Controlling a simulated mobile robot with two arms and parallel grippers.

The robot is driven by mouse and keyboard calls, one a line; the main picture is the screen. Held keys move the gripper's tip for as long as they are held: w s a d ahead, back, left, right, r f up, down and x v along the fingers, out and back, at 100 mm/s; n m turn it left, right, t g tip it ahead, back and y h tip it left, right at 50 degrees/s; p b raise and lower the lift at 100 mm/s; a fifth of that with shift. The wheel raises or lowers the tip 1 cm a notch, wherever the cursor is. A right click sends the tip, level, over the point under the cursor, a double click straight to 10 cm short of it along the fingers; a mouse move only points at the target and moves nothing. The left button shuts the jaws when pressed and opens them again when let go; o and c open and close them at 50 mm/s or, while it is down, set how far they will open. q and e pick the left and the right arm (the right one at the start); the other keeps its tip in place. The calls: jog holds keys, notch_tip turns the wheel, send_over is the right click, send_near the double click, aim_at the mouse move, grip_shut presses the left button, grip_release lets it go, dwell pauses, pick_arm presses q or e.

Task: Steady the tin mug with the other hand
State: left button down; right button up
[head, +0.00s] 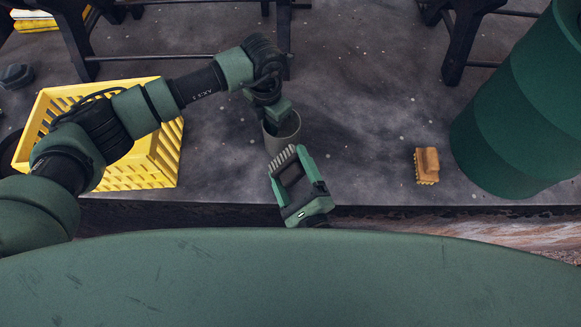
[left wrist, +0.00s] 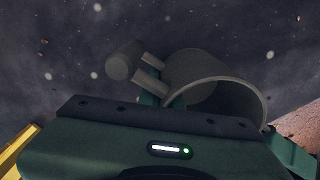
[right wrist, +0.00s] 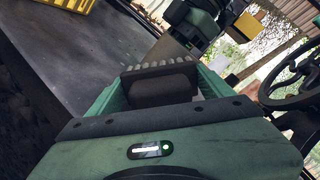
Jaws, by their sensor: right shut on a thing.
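The grey tin mug (head: 284,143) stands on the dark table near its front edge. In the left wrist view the mug (left wrist: 205,78) shows its open rim and its handle (left wrist: 124,62). My left gripper (head: 274,108) is over the mug from behind, its green fingers on either side of the mug wall; it looks open. My right gripper (head: 294,172) is just in front of the mug. It is shut on a dark, rounded thing with a ribbed grey edge (right wrist: 160,90), which lies across between its fingers. The ribbed edge points towards the mug; whether they touch is unclear.
A yellow crate (head: 152,174) stands at the left, partly behind my left arm. A wooden brush (head: 427,163) lies to the right of the mug. A large green barrel (head: 515,120) stands at the far right. The table between mug and brush is clear.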

aim_at(295, 144)
jog(key=shift+x, duration=0.75)
jog(key=shift+d, duration=0.15)
jog(key=shift+w+d, duration=0.35)
jog(key=shift+d, duration=0.4)
jog(key=shift+w+d, duration=0.3)
jog(key=shift+d, duration=0.5)
jog(key=shift+w+a, duration=0.1)
jog(key=shift+a, duration=0.05)
pick_arm(q)
jog(key=shift+s, duration=0.1)
pick_arm(e)
jog(key=shift+s+a, duration=0.4)
jog(key=shift+a, duration=0.4)
jog(key=shift+s+a, duration=0.4)
jog(key=shift+a, duration=0.4)
jog(key=shift+d, duration=0.15)
